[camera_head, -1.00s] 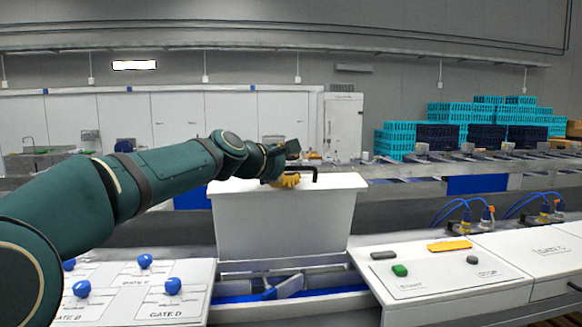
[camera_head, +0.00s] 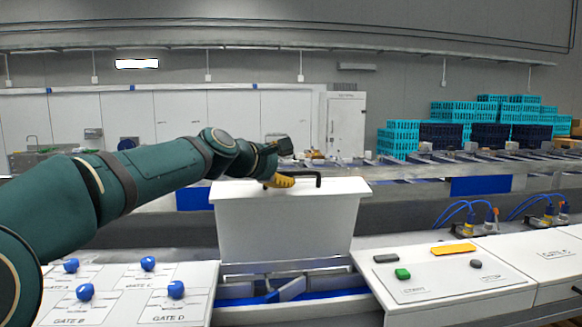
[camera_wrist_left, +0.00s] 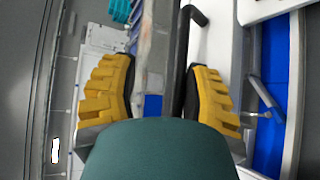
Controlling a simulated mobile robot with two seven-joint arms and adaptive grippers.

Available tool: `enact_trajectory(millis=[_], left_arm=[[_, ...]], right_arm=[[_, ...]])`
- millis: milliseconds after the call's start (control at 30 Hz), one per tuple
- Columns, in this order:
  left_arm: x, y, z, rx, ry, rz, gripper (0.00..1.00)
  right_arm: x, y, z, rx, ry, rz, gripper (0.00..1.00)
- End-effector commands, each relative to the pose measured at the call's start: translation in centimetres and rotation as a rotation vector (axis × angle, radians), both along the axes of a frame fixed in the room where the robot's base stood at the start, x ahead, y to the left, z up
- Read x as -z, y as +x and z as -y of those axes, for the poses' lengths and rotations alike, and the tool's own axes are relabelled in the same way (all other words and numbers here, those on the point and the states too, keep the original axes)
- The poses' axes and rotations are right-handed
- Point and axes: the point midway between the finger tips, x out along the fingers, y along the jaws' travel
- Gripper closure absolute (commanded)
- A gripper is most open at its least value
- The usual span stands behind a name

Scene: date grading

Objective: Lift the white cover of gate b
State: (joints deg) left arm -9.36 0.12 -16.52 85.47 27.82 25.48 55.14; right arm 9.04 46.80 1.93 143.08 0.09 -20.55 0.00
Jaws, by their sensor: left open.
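A white box-like cover (camera_head: 287,225) with a black bar handle (camera_head: 318,179) on its top stands upright in the middle of the head view, over an open channel. No gate label shows on it. My left gripper (camera_head: 281,181) is at the left end of the handle, just above the cover's top. In the left wrist view my left gripper (camera_wrist_left: 158,88) has its yellow fingers wide apart. The black handle (camera_wrist_left: 196,16) lies by the right finger there, with the white cover (camera_wrist_left: 219,45) beside it. Contact with the handle cannot be told. My right gripper is not in view.
A panel with blue knobs (camera_head: 176,289), marked with gate names, is at the front left. A start/stop panel with a green button (camera_head: 402,274) is at the right, beside another white cover (camera_head: 540,262). Cyan crates (camera_head: 399,138) stand far back right.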

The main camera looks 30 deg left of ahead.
Motion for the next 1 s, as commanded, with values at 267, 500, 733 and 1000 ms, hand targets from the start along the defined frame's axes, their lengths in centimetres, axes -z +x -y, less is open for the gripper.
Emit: enact_trajectory(millis=[267, 500, 733, 1000], left_arm=[[-1.9, -1.4, -0.9, -0.005, -0.001, 0.014, 0.59], [-2.7, -2.4, -1.4, -0.003, -0.001, 0.014, 0.59], [-3.6, -3.3, -1.9, -0.002, -0.002, 0.013, 0.59], [-4.7, -4.4, -2.6, -0.001, -0.001, 0.012, 0.59]], right_arm=[[-0.4, 0.0, 0.0, 0.0, 0.0, 0.0, 0.53], [-0.5, 0.0, 0.0, 0.0, 0.0, 0.0, 0.53], [-0.5, 0.0, 0.0, 0.0, 0.0, 0.0, 0.53], [-0.5, 0.0, 0.0, 0.0, 0.0, 0.0, 0.53]])
